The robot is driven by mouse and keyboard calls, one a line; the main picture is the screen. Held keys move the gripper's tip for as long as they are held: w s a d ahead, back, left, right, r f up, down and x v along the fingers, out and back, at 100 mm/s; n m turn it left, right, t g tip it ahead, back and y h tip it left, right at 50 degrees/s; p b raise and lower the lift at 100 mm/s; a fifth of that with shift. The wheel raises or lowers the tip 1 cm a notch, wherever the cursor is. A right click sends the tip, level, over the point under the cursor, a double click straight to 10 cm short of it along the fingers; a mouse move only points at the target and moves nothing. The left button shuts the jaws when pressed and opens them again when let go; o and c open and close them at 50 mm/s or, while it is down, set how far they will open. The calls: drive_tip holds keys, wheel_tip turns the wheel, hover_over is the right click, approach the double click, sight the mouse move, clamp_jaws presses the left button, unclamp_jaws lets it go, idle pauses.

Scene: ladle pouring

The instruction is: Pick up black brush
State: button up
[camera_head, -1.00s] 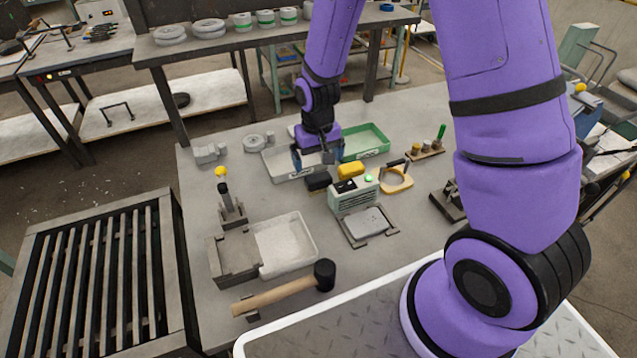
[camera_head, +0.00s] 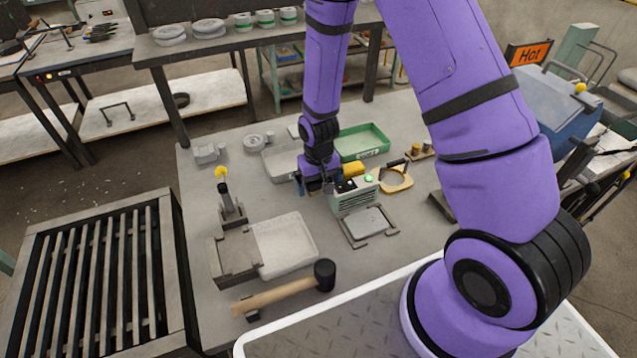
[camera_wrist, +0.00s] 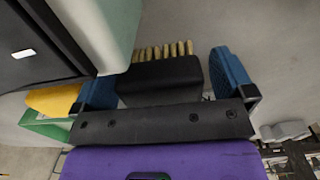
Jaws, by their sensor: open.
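The black brush (camera_wrist: 160,82), a dark block with tan bristles, lies between the two blue fingers of my gripper (camera_wrist: 165,72) in the wrist view. My gripper is open. In the head view, my gripper (camera_head: 318,188) is down at the workbench beside the pale green box, and it hides most or all of the brush.
The pale green box (camera_head: 355,201) with a green light stands just right of my gripper. A yellow block (camera_head: 353,169) is close behind it. A green tray (camera_head: 362,140) and a grey tray (camera_head: 282,160) lie farther back. A mallet (camera_head: 285,292) lies at the front.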

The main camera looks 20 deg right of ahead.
drive_tip(key=c, duration=1)
drive_tip(key=shift+c, duration=0.2)
drive_tip(key=shift+r, duration=0.15)
wheel_tip(320, 180, up, 10)
drive_tip(key=shift+f, duration=0.1)
